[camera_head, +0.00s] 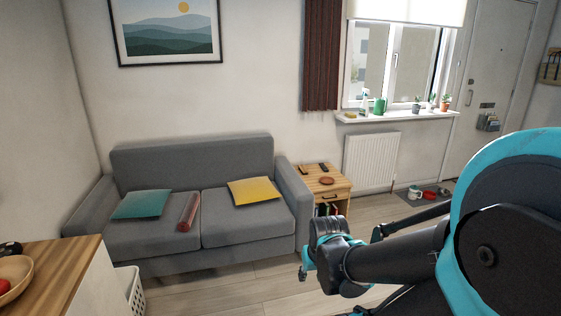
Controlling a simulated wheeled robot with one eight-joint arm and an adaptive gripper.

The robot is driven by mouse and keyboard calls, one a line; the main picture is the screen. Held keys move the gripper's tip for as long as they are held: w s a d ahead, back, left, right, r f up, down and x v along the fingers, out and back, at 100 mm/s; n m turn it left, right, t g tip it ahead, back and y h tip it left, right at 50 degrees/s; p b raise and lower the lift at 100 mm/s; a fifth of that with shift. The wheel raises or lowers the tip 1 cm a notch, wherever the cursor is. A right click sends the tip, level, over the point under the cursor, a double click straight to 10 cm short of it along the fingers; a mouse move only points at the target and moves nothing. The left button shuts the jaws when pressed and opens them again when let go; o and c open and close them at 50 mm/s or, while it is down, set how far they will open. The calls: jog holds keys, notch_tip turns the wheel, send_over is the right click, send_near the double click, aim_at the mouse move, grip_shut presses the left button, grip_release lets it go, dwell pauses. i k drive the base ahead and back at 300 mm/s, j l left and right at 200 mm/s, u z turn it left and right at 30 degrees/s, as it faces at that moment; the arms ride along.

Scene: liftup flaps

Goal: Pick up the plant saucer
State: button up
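A small round terracotta-brown dish (326,181), which looks like the plant saucer, lies on the wooden side table (332,193) to the right of the sofa. It is small in the picture, so its rim and depth are hard to make out. My gripper (308,272) is in front of the side table in the picture, nearer to me and lower than the dish, and clear of it. The gripper is seen partly from behind, and its fingertips are not clear. I see nothing held in it.
Two dark remote-like objects lie behind the dish. A grey sofa (180,232) stands left of the table, and a white radiator (371,162) is behind it to the right. A wooden counter (50,270) is at lower left. Floor (265,287) is open before the sofa.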

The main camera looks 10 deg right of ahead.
aim_at(325, 180)
jog(key=i+z, duration=0.3)
jog(key=i, duration=0.3)
jog(key=i+j+z, duration=0.3)
jog(key=i, duration=0.3)
jog(key=i+l+z, duration=0.2)
jog(key=i+z, duration=1.3)
jog(key=i, duration=0.7)
jog(key=i+j+z, duration=0.2)
jog(key=i, duration=0.7)
jog(key=i+l+u, duration=0.1)
jog(key=i, duration=0.4)
jog(key=i+l+u, duration=0.1)
jog(key=i, duration=0.35)
jog(key=i+l+u, duration=0.1)
jog(key=i, duration=0.4)
jog(key=i+l+u, duration=0.15)
jog(key=i+u, duration=0.3)
jog(key=i+l+u, duration=0.25)
jog(key=u, duration=0.25)
jog(key=i+l+u, duration=0.25)
jog(key=l+u, duration=0.2)
jog(key=i+l+u, duration=0.2)
jog(key=l+u, duration=0.25)
jog(key=i+l+u, duration=0.2)
jog(key=l, duration=0.2)
jog(key=l+u, duration=0.15)
jog(key=l, duration=0.2)
